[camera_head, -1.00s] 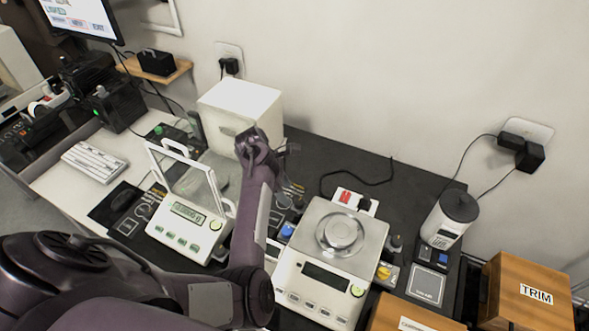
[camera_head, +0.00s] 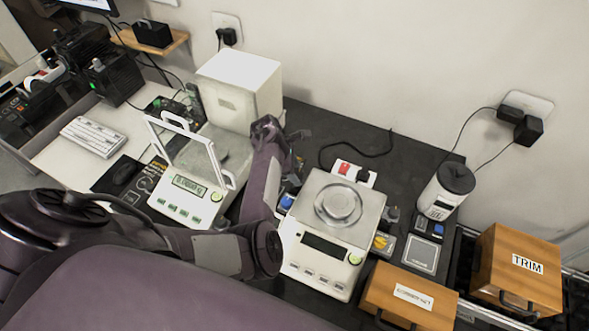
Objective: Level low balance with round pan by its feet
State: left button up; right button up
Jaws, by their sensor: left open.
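The low balance with the round pan (camera_head: 331,228) stands on the dark table right of the middle, with a dark display and a row of buttons on its front. Its round metal pan (camera_head: 338,203) looks empty. Its feet are hidden under its body. My left gripper (camera_head: 285,140) is open and empty at the back left of this balance, above the table and apart from it. My left arm crosses in front of the table area between the two balances. My right gripper is not in view.
A balance with a glass draft shield (camera_head: 187,200) stands to the left, before a white box (camera_head: 240,90). A white canister (camera_head: 446,190) and wooden boxes, one marked TRIM (camera_head: 520,268), stand to the right.

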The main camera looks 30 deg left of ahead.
pick_arm(q)
jog(key=shift+c, duration=0.3)
jog(key=c, duration=0.9)
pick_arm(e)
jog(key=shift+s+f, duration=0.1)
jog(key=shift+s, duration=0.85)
pick_arm(q)
jog(key=shift+a, duration=0.1)
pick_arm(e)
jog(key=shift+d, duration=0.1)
pick_arm(q)
jog(key=shift+m, duration=0.3)
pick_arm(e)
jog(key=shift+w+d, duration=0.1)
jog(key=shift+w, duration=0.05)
